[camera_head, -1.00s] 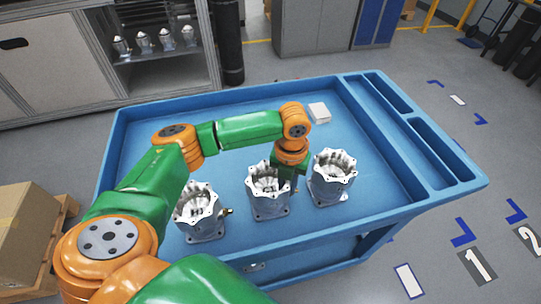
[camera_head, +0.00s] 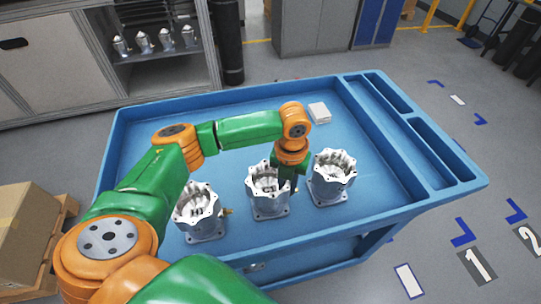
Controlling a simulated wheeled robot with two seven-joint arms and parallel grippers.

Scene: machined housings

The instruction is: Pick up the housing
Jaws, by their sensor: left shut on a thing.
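Three silver machined housings stand upright in a row on the blue cart (camera_head: 140,135): a left one (camera_head: 203,225), a middle one (camera_head: 268,203) and a right one (camera_head: 330,190). My left gripper (camera_head: 289,186) reaches down from above at the right rim of the middle housing and is shut on it. Its fingertips are small and partly hidden against the housing wall. The middle housing appears to stand on the cart top. My right gripper is not in view.
A small white box (camera_head: 319,112) lies towards the back of the cart. Long trays (camera_head: 440,150) are set into the cart's right side. The cart top behind the housings is mostly clear.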

